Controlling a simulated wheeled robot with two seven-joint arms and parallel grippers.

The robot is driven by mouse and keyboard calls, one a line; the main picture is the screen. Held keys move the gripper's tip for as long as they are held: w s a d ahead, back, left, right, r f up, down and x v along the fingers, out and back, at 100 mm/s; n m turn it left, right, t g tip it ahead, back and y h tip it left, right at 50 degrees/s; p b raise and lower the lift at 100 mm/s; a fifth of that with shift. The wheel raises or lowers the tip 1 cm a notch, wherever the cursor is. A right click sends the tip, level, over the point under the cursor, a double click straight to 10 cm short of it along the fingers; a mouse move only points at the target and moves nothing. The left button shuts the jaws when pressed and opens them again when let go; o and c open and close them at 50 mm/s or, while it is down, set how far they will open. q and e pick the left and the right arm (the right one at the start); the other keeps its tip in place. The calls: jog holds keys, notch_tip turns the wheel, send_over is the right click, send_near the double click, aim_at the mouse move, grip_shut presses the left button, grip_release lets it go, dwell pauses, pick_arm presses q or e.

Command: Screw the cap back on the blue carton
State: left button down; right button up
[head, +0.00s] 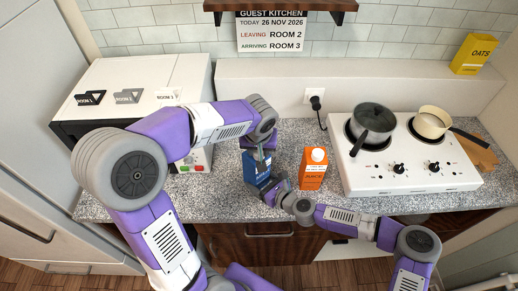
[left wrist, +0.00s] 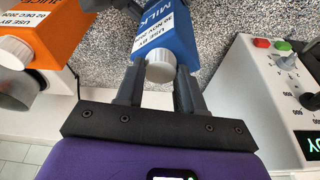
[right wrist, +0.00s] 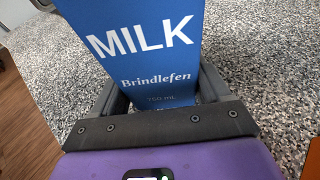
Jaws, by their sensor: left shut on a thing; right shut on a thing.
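The blue milk carton (head: 252,172) stands upright on the speckled counter, partly hidden by my arms. My right gripper (head: 270,188) is shut on its lower body; the right wrist view shows the carton (right wrist: 150,55) between the fingers. My left gripper (head: 260,152) is above the carton. In the left wrist view, its fingers (left wrist: 160,80) are shut on a white ribbed cap (left wrist: 160,67) at the sloped top of the carton (left wrist: 165,32). The cap appears to be at the spout, but the thread is hidden, so I cannot tell how tightly it sits.
An orange juice carton (head: 312,175) with a white cap stands close to the right of the blue carton. A white hob (head: 400,175) with two pans is further right. A white appliance (head: 150,75) stands at left behind my left arm.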

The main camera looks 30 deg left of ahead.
jog(key=shift+f, duration=0.2)
pick_arm(q)
jog(key=shift+c, duration=0.7)
grip_release()
jog(key=shift+r, duration=3)
pick_arm(e)
jog(key=o, duration=1.8)
jog(key=shift+r, duration=0.1)
